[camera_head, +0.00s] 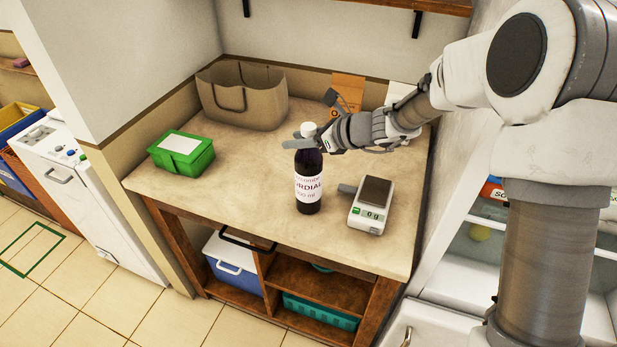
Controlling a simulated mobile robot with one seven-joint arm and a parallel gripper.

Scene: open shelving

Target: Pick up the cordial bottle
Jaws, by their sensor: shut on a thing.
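The cordial bottle (308,186) is dark purple with a white label and a white cap. It stands upright at the middle of the beige counter, near the front edge. My gripper (309,142) comes in from the right and is shut on the bottle's upper part, just below the cap. The far finger is partly hidden behind the bottle. I cannot tell whether the bottle's base touches the counter.
A kitchen scale (371,205) stands close to the right of the bottle. A green box (182,153) and a brown bag (243,95) stand to the left and back. An orange-brown packet (347,88) is behind my gripper. The counter's (245,185) left middle is clear.

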